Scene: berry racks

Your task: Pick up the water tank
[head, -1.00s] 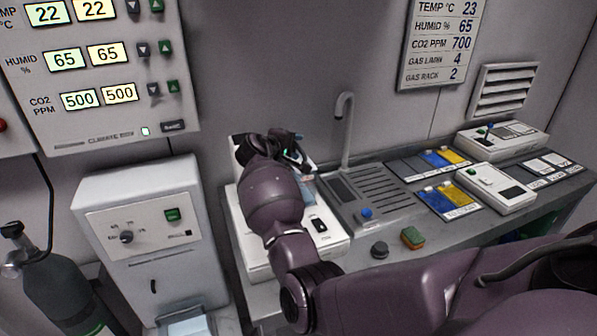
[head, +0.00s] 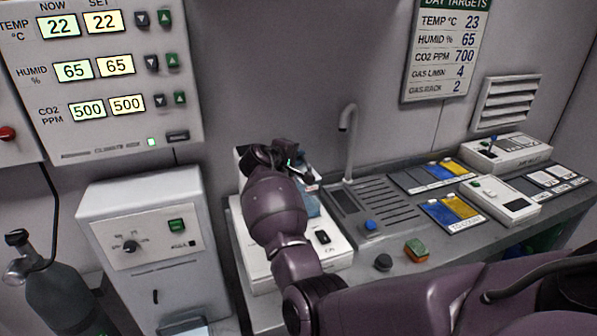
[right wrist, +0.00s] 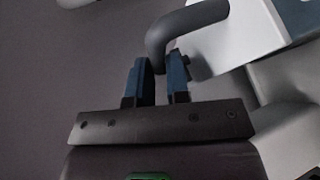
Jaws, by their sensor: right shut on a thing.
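The water tank (head: 313,204) shows as a bluish, see-through piece at the white machine (head: 325,259) on the counter, mostly hidden behind my right arm. My right gripper (head: 292,163) is at the top of that machine. In the right wrist view, the fingers of my right gripper (right wrist: 160,78) are close together at a dark grey curved handle (right wrist: 188,27). The handle joins a white and pale blue body, which I take to be the tank. The gripper is shut on this handle. My left gripper is in neither view.
A bent grey tap (head: 349,140) and ribbed drain stand right of the machine. A dark knob (head: 383,262) and a green-orange sponge (head: 416,251) lie near the counter's front. A white cabinet (head: 150,225) stands at left, with a gas cylinder (head: 62,290) beside it.

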